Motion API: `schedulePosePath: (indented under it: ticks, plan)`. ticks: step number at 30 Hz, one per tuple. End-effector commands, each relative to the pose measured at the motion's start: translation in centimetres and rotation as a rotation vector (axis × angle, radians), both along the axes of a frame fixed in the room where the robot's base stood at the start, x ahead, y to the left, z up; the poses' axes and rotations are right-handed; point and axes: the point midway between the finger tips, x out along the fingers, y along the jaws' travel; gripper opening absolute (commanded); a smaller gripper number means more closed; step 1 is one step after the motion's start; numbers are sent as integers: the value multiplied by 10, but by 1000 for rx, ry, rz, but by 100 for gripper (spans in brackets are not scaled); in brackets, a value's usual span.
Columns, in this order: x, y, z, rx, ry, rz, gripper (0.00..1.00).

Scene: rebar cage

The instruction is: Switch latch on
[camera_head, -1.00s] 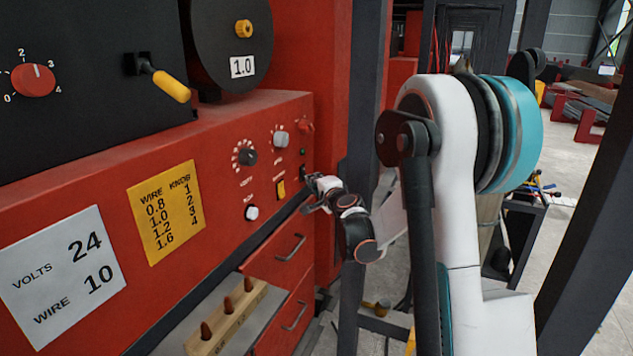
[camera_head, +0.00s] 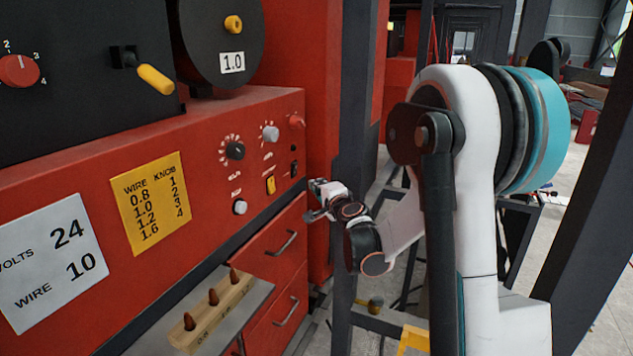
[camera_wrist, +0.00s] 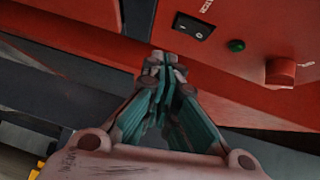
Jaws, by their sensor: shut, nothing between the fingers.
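A black rocker switch (camera_wrist: 193,27) with white marks is set in the red panel in the wrist view. It shows as a small dark patch (camera_head: 293,168) near the panel's right edge in the head view. I cannot tell which side of it is pressed in. A small green lamp (camera_wrist: 236,45) and a red knob (camera_wrist: 280,72) sit beside it; the red knob also shows in the head view (camera_head: 296,121). My gripper (camera_head: 316,187) is shut and empty, just right of the panel, apart from the switch. Its closed fingertips (camera_wrist: 165,62) are below the switch in the wrist view.
The red panel (camera_head: 60,185) also carries a black knob (camera_head: 235,150), a grey knob (camera_head: 270,133), a yellow switch (camera_head: 270,185) and a white button (camera_head: 240,207). Drawers (camera_head: 275,250) lie below. A dark post (camera_head: 352,120) stands close behind my gripper.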

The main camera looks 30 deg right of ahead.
Motion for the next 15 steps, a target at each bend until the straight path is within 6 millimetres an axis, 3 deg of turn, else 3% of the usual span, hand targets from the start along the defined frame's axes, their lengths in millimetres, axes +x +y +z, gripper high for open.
schedulePosePath:
  ticks: [9,15]
  plan:
    - [-53,5,-4,0,0,-2,0]
    - [-68,7,-6,-1,0,-2,0]
